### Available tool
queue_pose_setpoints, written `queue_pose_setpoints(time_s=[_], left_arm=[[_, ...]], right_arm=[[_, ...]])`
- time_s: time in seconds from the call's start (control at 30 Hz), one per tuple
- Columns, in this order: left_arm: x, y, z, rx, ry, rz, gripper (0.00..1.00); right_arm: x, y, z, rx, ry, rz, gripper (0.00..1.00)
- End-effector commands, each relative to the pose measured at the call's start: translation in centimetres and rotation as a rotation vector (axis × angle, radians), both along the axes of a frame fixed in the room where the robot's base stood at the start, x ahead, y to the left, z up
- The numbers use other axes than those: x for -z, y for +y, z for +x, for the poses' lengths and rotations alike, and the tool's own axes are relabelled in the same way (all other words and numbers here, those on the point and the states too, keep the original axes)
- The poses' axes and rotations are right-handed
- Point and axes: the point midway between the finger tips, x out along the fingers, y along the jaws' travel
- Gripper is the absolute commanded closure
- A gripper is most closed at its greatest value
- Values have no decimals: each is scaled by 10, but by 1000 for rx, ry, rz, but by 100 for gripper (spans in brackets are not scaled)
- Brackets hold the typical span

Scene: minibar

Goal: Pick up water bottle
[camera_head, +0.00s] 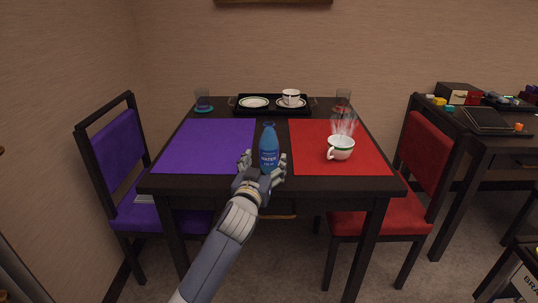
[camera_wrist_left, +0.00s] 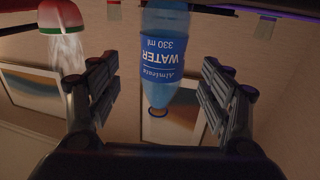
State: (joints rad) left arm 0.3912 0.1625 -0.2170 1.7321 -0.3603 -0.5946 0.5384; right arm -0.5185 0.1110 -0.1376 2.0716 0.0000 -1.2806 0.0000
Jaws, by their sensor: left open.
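A blue water bottle (camera_head: 269,148) stands upright near the front edge of the dark table (camera_head: 272,180), between the purple and red mats. My left gripper (camera_head: 262,166) is at the bottle's near side, with a finger to each side of its lower part. In the left wrist view, which is upside down, the bottle (camera_wrist_left: 168,60) shows between the two spread fingers of the left gripper (camera_wrist_left: 160,95). Gaps show between the bottle and both fingers. My right gripper is not in view.
A steaming white cup (camera_head: 340,148) stands on the red mat (camera_head: 310,160), right of the bottle. The purple mat (camera_head: 205,145) is bare. A black tray (camera_head: 272,110) with a plate and cup, and two glasses, stand at the back. Chairs flank the table.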

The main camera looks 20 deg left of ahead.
Motion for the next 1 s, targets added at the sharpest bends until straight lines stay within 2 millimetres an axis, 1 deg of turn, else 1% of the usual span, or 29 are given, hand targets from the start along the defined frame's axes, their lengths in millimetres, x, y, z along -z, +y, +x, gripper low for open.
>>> queue_pose_setpoints(time_s=[0.03, 0.1, 0.27, 0.5, 0.6, 0.73, 0.93, 0.97, 1.0], left_arm=[[0, 0, 6, 0, -1, 0, 28], [0, 1, 12, 0, -1, 0, 28], [1, 2, 20, 0, 0, 1, 28], [5, 7, 51, 0, 0, 1, 28], [5, 7, 61, 0, 0, 1, 28], [5, 7, 66, 1, 1, 1, 28], [5, 7, 67, 1, 1, 1, 28], [5, 7, 67, 1, 1, 1, 30], [5, 7, 67, 1, 1, 1, 39]], right_arm=[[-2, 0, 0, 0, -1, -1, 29], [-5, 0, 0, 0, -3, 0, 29], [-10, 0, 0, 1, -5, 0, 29], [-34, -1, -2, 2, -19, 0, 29], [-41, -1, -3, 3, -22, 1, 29], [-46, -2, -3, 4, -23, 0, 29], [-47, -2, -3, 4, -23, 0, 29], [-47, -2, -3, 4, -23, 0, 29], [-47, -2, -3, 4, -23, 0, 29]])
